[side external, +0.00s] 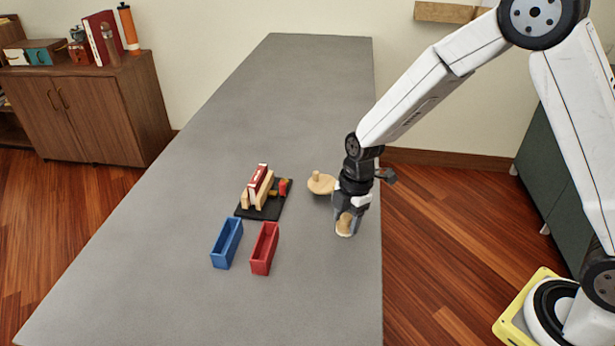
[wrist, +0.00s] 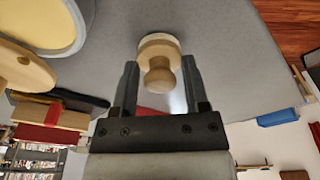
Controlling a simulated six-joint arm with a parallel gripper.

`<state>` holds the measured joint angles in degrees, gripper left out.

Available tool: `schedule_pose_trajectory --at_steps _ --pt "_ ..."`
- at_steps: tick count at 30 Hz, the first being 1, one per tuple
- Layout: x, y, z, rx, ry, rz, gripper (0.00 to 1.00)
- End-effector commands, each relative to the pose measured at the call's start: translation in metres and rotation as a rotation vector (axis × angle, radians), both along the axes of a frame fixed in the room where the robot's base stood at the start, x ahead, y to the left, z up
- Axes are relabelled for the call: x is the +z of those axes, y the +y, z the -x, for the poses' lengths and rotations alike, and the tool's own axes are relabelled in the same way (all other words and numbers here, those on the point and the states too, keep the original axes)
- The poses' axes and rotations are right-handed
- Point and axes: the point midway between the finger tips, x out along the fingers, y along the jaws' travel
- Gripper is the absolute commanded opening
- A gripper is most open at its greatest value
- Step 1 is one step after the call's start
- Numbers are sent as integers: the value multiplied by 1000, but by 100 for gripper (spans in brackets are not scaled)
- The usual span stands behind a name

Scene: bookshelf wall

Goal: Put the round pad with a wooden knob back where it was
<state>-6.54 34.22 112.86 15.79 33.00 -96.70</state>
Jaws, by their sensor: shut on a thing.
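The round pad with a wooden knob (wrist: 158,48) is between the two fingers of my gripper (wrist: 160,80) in the wrist view, its round knob toward the camera. In the side external view the pad (side external: 345,231) shows as a pale disc under my gripper (side external: 346,218), near the right edge of the grey table. My gripper points down and is shut on the pad. The pad is low over the table; I cannot tell if it touches. A second wooden disc with a peg (side external: 320,184) stands just left of and behind my gripper, and also shows in the wrist view (wrist: 22,68).
A black tray (side external: 246,213) with red and wooden blocks lies to the left. A blue bin (side external: 227,243) and a red bin (side external: 265,248) stand in front of it. The far part of the grey table (side external: 310,85) is clear.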

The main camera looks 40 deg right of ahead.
Motion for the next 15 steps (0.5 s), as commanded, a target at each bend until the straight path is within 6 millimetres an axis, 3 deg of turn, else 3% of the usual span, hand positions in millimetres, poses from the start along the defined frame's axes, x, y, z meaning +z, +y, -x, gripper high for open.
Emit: schedule_pose_trajectory --at_steps 9,10,12,15 --pt "-3 0 0 0 -1 0 0" --pt "-3 0 0 0 -1 0 68" --pt "-3 0 0 0 -1 0 90" --pt "-3 0 0 0 -1 0 93"
